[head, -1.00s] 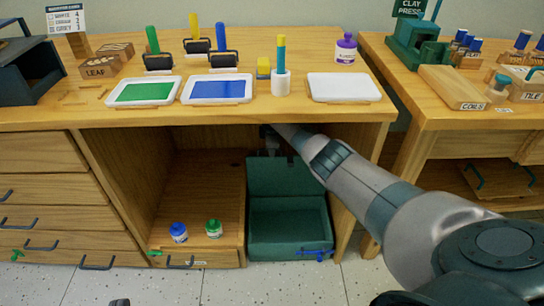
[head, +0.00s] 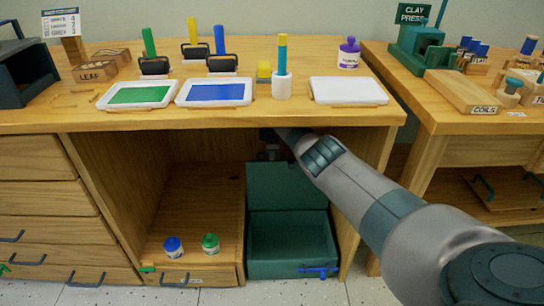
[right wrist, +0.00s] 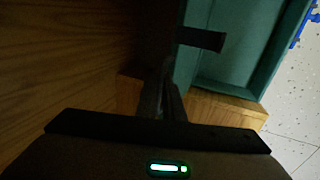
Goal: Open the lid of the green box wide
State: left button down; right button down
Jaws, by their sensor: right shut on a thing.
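The green box (head: 287,270) stands in the open bay under the desk, with its hollow inside showing. Its lid (head: 286,184) stands raised at the back, roughly upright. A blue latch or handle (head: 318,271) is at the box's front right. My right gripper (head: 270,150) reaches under the desktop and is at the lid's upper left edge, shut on the lid; the contact is dark and partly hidden. In the right wrist view the gripper fingers (right wrist: 168,85) are close together beside the box (right wrist: 235,65). My left gripper is out of view.
The desktop edge (head: 200,118) hangs over my right arm, and the bay's right wall (head: 372,165) is close to it. A blue-lidded jar (head: 173,248) and a green-lidded jar (head: 210,245) stand on the wooden shelf (head: 195,215) left of the box.

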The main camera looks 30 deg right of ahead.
jog(key=shift+f, duration=0.2)
jog(key=c, duration=1.9)
grip_release()
jog(key=shift+s, duration=0.2)
